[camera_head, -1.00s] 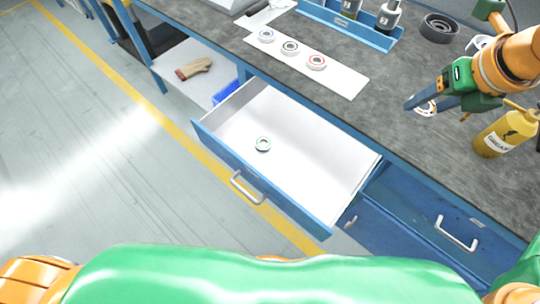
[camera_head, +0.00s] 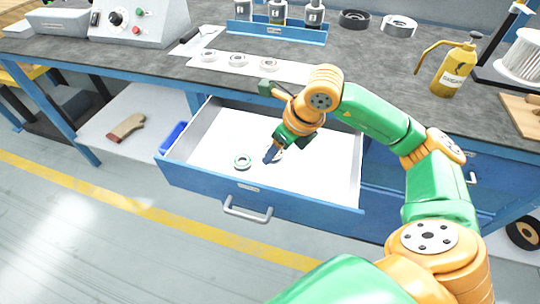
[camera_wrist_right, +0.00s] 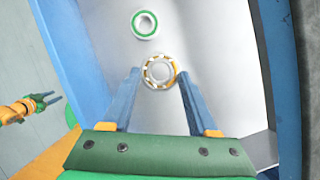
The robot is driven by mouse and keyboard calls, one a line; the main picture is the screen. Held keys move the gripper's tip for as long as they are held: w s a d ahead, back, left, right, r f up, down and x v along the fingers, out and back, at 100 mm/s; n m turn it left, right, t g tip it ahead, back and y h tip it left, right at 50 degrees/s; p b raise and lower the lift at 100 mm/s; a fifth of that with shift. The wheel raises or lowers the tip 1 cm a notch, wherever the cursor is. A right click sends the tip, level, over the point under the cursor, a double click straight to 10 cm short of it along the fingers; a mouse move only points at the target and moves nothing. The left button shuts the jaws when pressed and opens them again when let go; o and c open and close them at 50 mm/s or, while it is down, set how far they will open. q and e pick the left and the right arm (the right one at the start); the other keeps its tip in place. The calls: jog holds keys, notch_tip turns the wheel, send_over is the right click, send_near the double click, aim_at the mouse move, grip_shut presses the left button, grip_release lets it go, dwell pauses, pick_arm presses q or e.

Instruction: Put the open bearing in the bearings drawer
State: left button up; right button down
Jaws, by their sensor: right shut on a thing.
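The open bearing (camera_wrist_right: 159,72), a ring with visible balls and a brassy cage, is between the fingertips of my right gripper (camera_wrist_right: 158,76) in the right wrist view. My right gripper is shut on it. In the head view my right gripper (camera_head: 271,155) reaches down into the open bearings drawer (camera_head: 310,196), and the bearing is mostly hidden behind its fingers. A green-sealed bearing (camera_head: 243,161) lies on the drawer floor to the left; it also shows in the right wrist view (camera_wrist_right: 144,24). My left gripper (camera_wrist_right: 50,99) is small at the left of the wrist view, its fingers apart and empty.
Three bearings lie on a white sheet (camera_head: 222,68) on the bench above the drawer. The drawer floor has free room around the gripper.

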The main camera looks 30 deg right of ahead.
aim_at(272, 167)
jog(key=x, duration=0.4)
jog(key=d+x, duration=0.1)
jog(key=x, duration=0.1)
jog(key=shift+w+f, duration=0.25)
jog(key=shift+f, duration=0.1)
pick_arm(q)
jog(key=shift+a+f, duration=0.3)
jog(key=shift+f, duration=0.1)
pick_arm(e)
jog(key=shift+f+b, duration=0.2)
jog(key=shift+b, duration=0.25)
jog(key=shift+c, duration=0.9)
grip_release()
pick_arm(q)
jog(key=shift+a+f, duration=0.1)
pick_arm(e)
jog(key=shift+r, duration=0.1)
pick_arm(q)
notch_tip(272, 167, up, 2)
jog(key=shift+r+p, duration=0.1)
jog(key=shift+p, duration=1)
pick_arm(e)
jog(key=v, duration=1.2)
